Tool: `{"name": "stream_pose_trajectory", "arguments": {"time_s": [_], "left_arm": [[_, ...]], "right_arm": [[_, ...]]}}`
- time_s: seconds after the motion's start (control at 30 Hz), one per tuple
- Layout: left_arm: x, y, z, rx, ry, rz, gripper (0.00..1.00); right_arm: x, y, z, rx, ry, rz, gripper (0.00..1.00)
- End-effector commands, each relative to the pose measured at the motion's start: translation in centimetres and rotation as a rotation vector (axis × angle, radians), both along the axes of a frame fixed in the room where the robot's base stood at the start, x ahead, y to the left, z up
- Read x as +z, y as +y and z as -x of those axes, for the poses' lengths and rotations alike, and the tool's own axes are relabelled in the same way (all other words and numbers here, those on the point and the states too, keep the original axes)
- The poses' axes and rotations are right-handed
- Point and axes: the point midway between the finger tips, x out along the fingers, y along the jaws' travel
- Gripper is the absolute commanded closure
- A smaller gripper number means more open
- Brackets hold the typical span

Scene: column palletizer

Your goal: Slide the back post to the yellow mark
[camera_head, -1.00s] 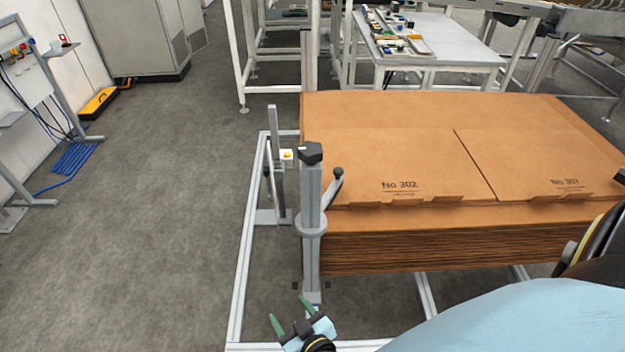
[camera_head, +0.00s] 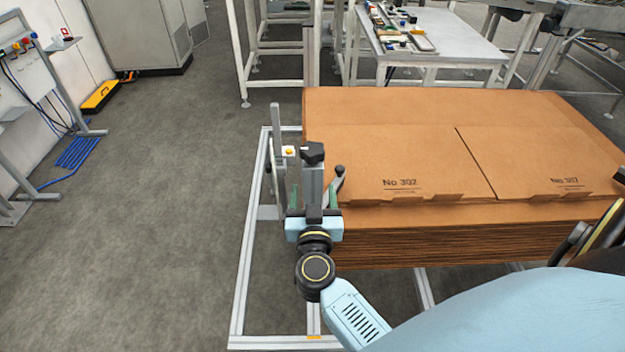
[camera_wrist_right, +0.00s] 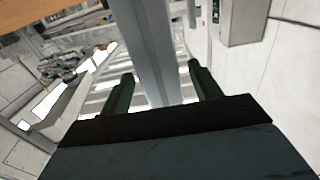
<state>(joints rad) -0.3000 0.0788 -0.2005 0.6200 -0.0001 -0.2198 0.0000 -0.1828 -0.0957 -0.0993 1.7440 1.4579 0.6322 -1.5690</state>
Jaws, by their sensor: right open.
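A grey upright post (camera_head: 312,180) with a black knob on top and a side handle stands beside the near left corner of the cardboard stack. It also fills the middle of the right wrist view (camera_wrist_right: 152,50). My right gripper (camera_head: 312,197) is open, with its green fingers on either side of this post. The right wrist view shows the post between the two fingertips (camera_wrist_right: 162,88); I cannot tell if either touches it. The post's foot is hidden behind my gripper and wrist. A small yellow-orange mark (camera_head: 314,337) lies on the frame's near rail. My left gripper is not in view.
A stack of flat cardboard (camera_head: 400,240) stands right of the post.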

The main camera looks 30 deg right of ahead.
Motion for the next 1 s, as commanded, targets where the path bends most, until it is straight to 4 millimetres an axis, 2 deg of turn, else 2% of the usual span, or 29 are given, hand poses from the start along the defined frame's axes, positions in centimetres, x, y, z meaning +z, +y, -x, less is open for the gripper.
{"name": "stream_pose_trajectory", "arguments": {"time_s": [0.1, 0.23, 0.4, 0.67, 1.0], "left_arm": [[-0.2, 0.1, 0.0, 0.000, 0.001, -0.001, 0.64], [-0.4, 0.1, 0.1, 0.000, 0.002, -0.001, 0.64], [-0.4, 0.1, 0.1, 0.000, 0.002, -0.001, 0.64], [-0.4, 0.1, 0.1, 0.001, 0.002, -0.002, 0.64], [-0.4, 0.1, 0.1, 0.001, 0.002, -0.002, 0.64]], "right_arm": [[0.0, -1.1, -1.9, 0.001, -0.001, 0.002, 0.37], [0.0, -2.0, -3.2, 0.001, 0.000, 0.001, 0.37], [0.0, -2.4, -4.0, 0.001, 0.001, 0.001, 0.37], [0.0, -2.4, -4.0, 0.001, 0.001, 0.001, 0.37], [0.0, -2.4, -4.0, 0.001, 0.001, 0.001, 0.82]]}}
